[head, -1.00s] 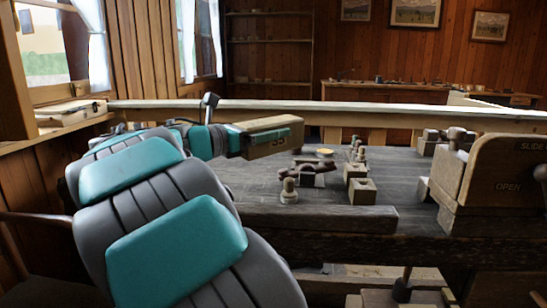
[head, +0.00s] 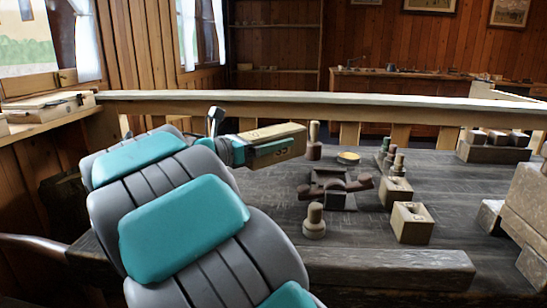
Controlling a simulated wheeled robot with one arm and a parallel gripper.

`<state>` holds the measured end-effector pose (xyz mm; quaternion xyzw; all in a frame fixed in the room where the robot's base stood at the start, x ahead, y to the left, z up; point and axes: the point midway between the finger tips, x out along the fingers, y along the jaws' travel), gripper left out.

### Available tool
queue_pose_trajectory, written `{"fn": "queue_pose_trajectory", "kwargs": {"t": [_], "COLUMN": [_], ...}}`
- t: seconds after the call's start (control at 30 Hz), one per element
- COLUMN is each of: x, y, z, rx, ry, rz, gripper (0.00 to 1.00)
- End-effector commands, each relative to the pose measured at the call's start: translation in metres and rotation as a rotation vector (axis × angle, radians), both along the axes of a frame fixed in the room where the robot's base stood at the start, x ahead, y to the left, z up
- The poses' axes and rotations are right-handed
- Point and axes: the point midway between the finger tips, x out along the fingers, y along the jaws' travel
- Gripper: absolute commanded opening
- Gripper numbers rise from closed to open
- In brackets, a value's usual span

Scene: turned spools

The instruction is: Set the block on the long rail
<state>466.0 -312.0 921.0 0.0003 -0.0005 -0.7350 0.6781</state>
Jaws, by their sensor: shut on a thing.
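A pale wooden block (head: 286,130) with dark marks on its end is held in my gripper (head: 268,149), whose teal finger lies along the block's near side. The block is level, in the air above the dark workbench. A long pale wooden rail (head: 400,108) runs across the view behind the bench. In the picture the block sits just under the rail's lower edge; I cannot tell the gap in depth. The far finger is hidden behind the block.
Turned spools (head: 314,221) and small wooden blocks (head: 411,222) stand on the workbench (head: 460,235). A dark wooden clamp-like piece (head: 335,187) lies mid-bench. A thick beam (head: 390,268) lies along the near edge. A box (head: 48,105) rests on the left sill.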

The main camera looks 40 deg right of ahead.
Motion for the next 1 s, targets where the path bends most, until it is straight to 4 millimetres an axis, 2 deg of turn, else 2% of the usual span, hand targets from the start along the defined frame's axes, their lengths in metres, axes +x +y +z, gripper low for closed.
{"fn": "queue_pose_trajectory", "kwargs": {"t": [0.13,0.27,0.63,1.0], "x": [0.0,0.0,0.0,-0.001], "y": [0.0,0.0,0.0,0.0], "z": [-0.023,-0.036,-0.039,-0.054], "rx": [0.0,-0.001,-0.002,0.004], "ry": [0.007,0.004,0.001,0.008], "rz": [0.0,0.0,0.0,-0.001], "gripper": [0.06,0.06,0.06,0.06]}}
